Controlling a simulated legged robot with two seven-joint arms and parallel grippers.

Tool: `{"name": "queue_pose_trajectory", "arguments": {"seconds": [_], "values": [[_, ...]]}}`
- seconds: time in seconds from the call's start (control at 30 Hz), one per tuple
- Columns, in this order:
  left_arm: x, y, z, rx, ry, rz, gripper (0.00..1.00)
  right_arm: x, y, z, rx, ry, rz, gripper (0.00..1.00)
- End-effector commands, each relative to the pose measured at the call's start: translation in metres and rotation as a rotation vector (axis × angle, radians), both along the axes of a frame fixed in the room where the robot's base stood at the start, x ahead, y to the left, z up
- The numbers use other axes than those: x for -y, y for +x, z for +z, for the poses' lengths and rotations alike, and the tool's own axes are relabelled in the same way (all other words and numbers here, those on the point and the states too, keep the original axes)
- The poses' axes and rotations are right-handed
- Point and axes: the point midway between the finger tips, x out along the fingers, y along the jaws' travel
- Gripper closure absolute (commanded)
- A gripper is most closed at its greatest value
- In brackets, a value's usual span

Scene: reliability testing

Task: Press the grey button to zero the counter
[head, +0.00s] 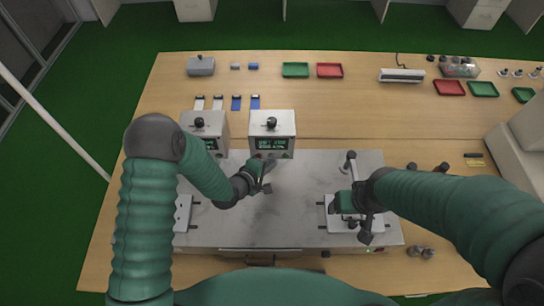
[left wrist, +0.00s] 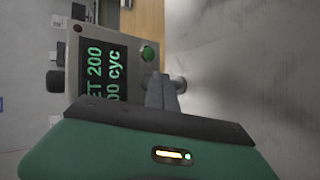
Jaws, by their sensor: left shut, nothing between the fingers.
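Two grey counter boxes stand side by side at the back edge of the metal plate: the left counter (head: 205,121) and the right counter (head: 272,122). Each has a dark knob on top and a lit green display. My left gripper (head: 266,189) is shut and empty, just in front of and below the right counter. In the left wrist view, the counter's display (left wrist: 105,72) reads partly "ET 200" and "00 cyc", with a green button (left wrist: 149,52) beside it. The shut fingers (left wrist: 164,92) are close to the panel's lower edge. My right gripper (head: 366,235) is over the right fixture.
The metal plate (head: 290,215) carries a white fixture (head: 183,213) at left and a clamp post (head: 348,162) at right. Green tray (head: 295,70) and red tray (head: 330,70) lie at the back. The plate's middle is clear.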

Motion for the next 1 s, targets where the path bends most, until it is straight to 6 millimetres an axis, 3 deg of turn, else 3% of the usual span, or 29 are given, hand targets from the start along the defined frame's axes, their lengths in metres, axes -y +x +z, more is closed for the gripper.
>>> {"name": "queue_pose_trajectory", "arguments": {"seconds": [1.0], "values": [[0.0000,0.0088,-0.0002,0.000,0.000,0.000,1.00,0.0000,0.0000,-0.0021,0.000,0.000,0.000,0.29]]}}
